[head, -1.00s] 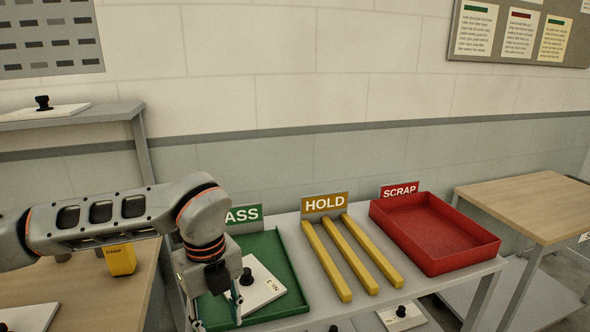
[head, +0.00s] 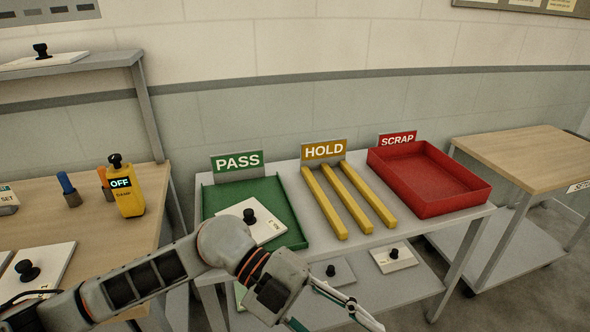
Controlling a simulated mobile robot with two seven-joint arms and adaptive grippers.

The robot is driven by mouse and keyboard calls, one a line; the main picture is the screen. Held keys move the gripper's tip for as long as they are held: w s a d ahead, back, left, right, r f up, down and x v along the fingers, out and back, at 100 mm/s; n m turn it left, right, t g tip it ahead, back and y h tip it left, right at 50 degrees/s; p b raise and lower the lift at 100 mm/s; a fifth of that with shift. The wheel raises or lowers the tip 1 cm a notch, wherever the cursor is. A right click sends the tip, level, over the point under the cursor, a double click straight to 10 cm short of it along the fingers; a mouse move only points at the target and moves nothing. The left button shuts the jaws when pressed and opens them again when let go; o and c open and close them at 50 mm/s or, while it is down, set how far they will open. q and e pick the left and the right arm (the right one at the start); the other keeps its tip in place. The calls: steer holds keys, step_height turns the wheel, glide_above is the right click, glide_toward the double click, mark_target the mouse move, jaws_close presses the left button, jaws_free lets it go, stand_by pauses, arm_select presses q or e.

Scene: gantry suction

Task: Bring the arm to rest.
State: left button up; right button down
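My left arm comes in from the lower left and passes in front of the sorting table's near left edge. My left gripper (head: 338,322) is low in the head view, in front of the table, with its fingers spread apart and pointing down to the right. I see nothing between them; the fingertips reach the bottom edge of the picture. A white plate with a black knob (head: 263,233) lies tilted in the green PASS tray (head: 291,226), apart from the gripper. My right gripper is not in view.
The yellow HOLD rails (head: 357,196) and red SCRAP tray (head: 433,210) are empty. Plates lie on the lower shelf (head: 394,257). A yellow device reading OFF (head: 126,196) stands on the left wooden bench (head: 125,242). Another wooden table (head: 527,152) is at the right.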

arm_select(q)
step_height(320, 180, up, 5)
steer(key=d+n+h, duration=0.2)
steer(key=d+h, duration=0.1)
steer(key=h, duration=0.2)
steer(key=w+a+r+n+t+h, duration=0.2)
steer(key=w+a+n+t+h, duration=0.1)
steer(key=w+n+t+h, duration=0.45)
steer(key=w+a+f+n+t+y, duration=0.9)
steer(key=a+f+n+t+y, duration=0.4)
steer(key=t, duration=0.3)
steer(key=s+a+f+n+g+y, duration=0.1)
steer(key=s+a+f+n+y, duration=0.2)
steer(key=f, duration=0.4)
steer(key=a+f+n+y, duration=0.2)
steer(key=a+f+y, duration=0.1)
steer(key=a+f, duration=0.3)
steer(key=s+a+f+n+g+y, duration=0.1)
steer(key=s+a+f+g, duration=0.1)
steer(key=s+f, duration=0.3)
steer(key=s+a+f+n+g+y, duration=0.1)
steer(key=s+a+f+g+y, duration=0.1)
steer(key=s+f, duration=0.4)
step_height(320, 180, down, 4)
steer(key=a+g, duration=0.1)
steer(key=a, duration=0.1)
steer(key=shift+s+a+f, duration=0.2)
steer(key=shift+s+a, duration=0.1)
steer(key=shift+a, duration=0.1)
